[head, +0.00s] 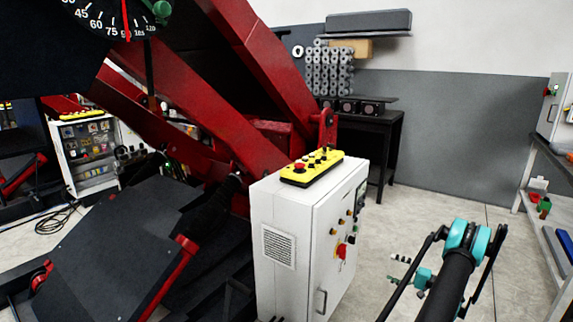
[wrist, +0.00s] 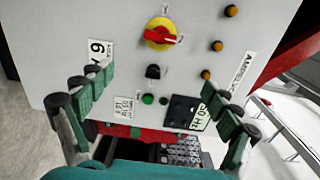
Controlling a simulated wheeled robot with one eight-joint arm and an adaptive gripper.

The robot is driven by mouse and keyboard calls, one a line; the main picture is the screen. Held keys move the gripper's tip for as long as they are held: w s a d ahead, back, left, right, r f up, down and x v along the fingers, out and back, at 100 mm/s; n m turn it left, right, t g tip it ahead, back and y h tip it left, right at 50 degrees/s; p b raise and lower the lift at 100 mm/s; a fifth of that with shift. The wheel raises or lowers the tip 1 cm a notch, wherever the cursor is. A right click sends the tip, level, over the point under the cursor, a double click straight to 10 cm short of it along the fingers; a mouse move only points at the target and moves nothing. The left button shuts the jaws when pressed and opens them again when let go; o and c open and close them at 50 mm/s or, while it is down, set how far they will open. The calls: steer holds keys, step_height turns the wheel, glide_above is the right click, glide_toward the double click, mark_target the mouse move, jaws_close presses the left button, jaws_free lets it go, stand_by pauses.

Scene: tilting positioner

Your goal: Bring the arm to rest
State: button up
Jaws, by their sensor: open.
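My gripper (head: 396,270) is at the lower right of the head view, in front of the panel side of a white control cabinet (head: 285,245). Bare floor shows between the fingers and the cabinet, and nothing is held. In the wrist view my gripper (wrist: 156,84) has its green-padded fingers spread wide. The cabinet panel (wrist: 95,25) fills the view beyond them, with a red and yellow rotary switch (wrist: 161,34) above the gap. A black knob and a green button show between the fingers. How far the fingertips are from the panel is hard to tell.
A yellow pendant (head: 311,167) with buttons lies on top of the cabinet. The large red tilting frame (head: 185,120) and a dial (head: 110,15) stand to the left. A shelf bench (head: 545,170) is at the right edge. Light floor (head: 430,205) lies clear behind my arm.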

steer(key=w+a+r+g+h, duration=0.3)
steer(key=a+r, duration=0.7)
steer(key=s+a+r+n+g+h, duration=0.25)
steer(key=s+a+r, duration=0.35)
steer(key=a+r, duration=0.3)
steer(key=s+a+r+n+h, duration=0.1)
steer(key=s+a+r+h, duration=0.2)
steer(key=s, duration=0.5)
steer(key=s+a+r+n+h, duration=0.1)
steer(key=s+a+h, duration=0.1)
steer(key=s+a, duration=0.5)
steer(key=s+d+f+n+h, duration=0.2)
steer(key=s+h, duration=0.2)
steer(key=s, duration=1.3)
steer(key=shift+f, duration=0.15)
steer(key=shift+d+n, duration=0.1)
steer(key=shift+n, duration=0.15)
steer(key=shift+c, duration=0.4)
